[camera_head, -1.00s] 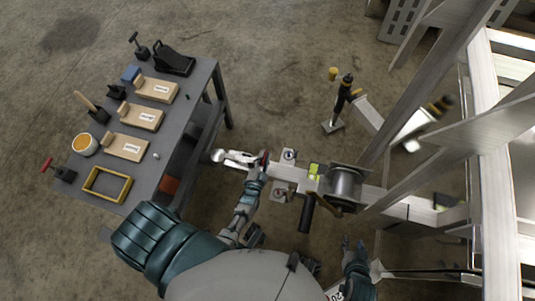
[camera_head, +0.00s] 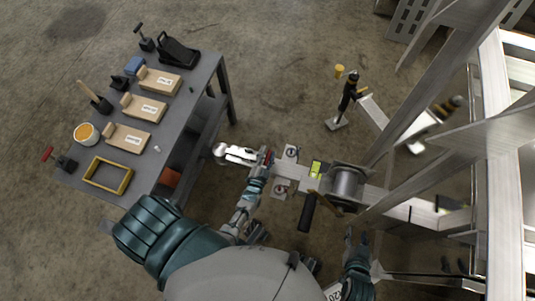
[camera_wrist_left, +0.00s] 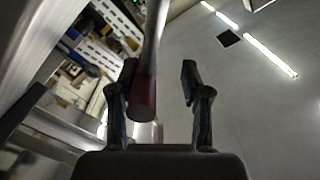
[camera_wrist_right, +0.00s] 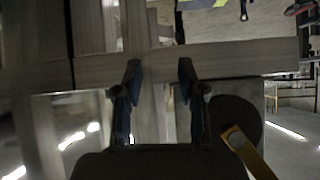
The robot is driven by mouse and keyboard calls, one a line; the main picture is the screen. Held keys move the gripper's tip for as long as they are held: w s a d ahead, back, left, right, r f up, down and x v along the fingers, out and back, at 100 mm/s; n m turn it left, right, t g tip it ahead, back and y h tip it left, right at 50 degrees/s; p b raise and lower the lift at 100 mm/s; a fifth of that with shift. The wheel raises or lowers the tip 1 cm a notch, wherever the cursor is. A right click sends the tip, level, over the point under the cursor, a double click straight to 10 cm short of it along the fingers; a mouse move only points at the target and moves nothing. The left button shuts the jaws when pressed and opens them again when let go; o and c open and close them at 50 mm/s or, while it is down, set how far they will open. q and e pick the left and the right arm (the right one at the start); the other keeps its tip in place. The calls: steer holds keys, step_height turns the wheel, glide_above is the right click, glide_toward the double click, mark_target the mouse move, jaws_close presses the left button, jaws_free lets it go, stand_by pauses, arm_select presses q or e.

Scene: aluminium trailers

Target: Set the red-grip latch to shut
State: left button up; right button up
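The red-grip latch (camera_head: 269,156) is on the silver coupler (camera_head: 238,154) at the front of the trailer tongue. In the left wrist view its dark red grip (camera_wrist_left: 143,98) ends a metal bar and appears between the fingers, nearer the left one. My left gripper (camera_head: 264,163) is at the latch, and its fingers (camera_wrist_left: 158,85) are apart. I cannot tell whether they touch the grip. My right gripper (camera_head: 356,238) is below the tongue in the head view. Its fingers (camera_wrist_right: 158,85) are apart with nothing held between them.
A winch (camera_head: 346,186) with a black-gripped crank (camera_head: 308,212) sits on the tongue, right of the latch. A grey table (camera_head: 180,138) with blocks and a red-handled lever (camera_head: 48,154) stands at left. Trailer beams (camera_head: 430,80) fill the right. A jack (camera_head: 346,98) stands behind.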

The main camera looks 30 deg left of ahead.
arm_select(q)
steer(key=v, duration=1.2)
steer(key=shift+a, duration=0.1)
